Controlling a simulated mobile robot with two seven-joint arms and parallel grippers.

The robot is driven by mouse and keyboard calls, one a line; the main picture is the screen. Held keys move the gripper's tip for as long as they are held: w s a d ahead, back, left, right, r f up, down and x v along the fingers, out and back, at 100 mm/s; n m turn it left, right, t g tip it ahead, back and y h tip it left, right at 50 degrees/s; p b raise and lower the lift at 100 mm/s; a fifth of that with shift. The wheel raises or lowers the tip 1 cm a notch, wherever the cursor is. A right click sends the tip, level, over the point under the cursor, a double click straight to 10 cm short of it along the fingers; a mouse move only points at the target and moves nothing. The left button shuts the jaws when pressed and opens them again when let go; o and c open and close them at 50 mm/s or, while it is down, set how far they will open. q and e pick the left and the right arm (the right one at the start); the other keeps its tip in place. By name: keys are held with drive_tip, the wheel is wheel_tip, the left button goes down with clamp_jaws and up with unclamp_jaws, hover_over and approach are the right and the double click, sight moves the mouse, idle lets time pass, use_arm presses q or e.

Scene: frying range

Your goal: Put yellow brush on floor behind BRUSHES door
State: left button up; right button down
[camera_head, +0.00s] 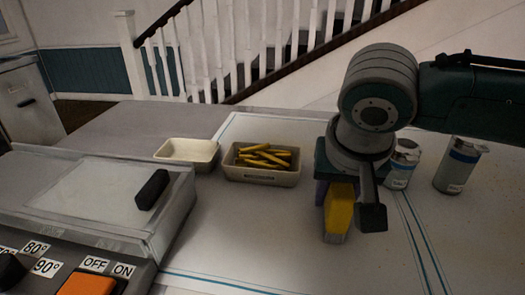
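The yellow brush (340,207) is on the right of the light worktop, directly below my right gripper, with its pale end toward the front. My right gripper (350,200) points down over it, with one dark finger beside the brush's right side. The other finger is not clearly seen, so I cannot tell whether the gripper grips the brush. A purple piece shows just left of the brush, partly hidden. My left gripper is not in view. No door with a readable BRUSHES label shows.
A tray of yellow fries (262,176) and an empty cream tray (188,152) stand left of the brush. Two metal shakers (460,166) stand right. A fryer with a black-handled lid (95,200) fills the left front. A white cabinet (30,105) and stair railing are behind.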

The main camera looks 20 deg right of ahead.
drive_tip(key=c, duration=0.5)
unclamp_jaws()
drive_tip(key=shift+f, duration=0.1)
